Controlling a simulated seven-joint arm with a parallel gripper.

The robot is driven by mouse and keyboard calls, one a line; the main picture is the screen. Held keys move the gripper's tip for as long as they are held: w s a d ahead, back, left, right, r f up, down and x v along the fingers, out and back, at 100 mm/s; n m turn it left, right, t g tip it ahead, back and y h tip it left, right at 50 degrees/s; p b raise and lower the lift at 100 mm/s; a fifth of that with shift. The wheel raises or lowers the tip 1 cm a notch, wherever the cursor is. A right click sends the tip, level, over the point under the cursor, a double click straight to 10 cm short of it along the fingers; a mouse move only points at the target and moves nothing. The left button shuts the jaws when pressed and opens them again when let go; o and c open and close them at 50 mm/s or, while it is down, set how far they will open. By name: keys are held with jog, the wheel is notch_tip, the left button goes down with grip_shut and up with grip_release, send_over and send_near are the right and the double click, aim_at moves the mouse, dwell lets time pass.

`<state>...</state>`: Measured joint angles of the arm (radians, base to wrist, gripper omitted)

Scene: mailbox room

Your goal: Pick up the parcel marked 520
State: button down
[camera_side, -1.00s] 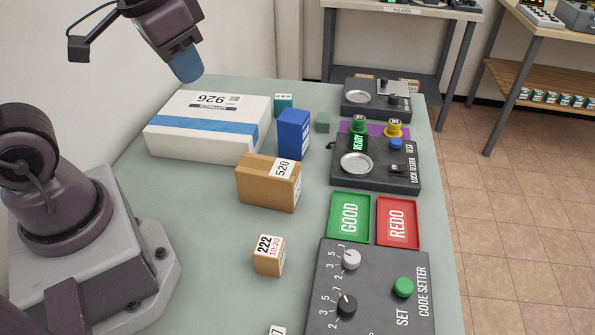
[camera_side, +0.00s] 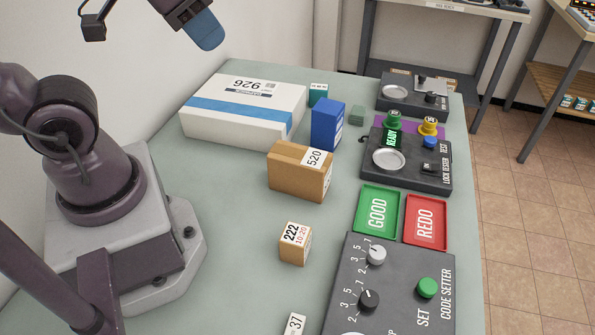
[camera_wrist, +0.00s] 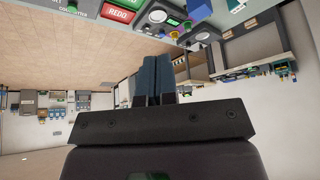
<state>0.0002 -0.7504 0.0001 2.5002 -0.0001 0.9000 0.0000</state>
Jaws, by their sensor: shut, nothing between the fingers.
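The parcel marked 520 (camera_side: 297,174) is a brown cardboard box with a white label on its top and side. It stands upright on the grey-green table, in front of a blue box (camera_side: 327,125). My gripper (camera_side: 207,33) is at the top of the side view, well above and behind the parcel, over the white box marked 926 (camera_side: 245,105). In the wrist view the two blue fingers (camera_wrist: 154,78) are together with nothing between them. The parcel cannot be made out in the wrist view.
To the right are the green GOOD tray (camera_side: 378,212), the red REDO tray (camera_side: 425,221), the lock tester (camera_side: 410,165) and the code setter (camera_side: 395,275). Table around the parcel's front is clear.

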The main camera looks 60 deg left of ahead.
jog(key=shift+c, duration=0.6)
grip_release()
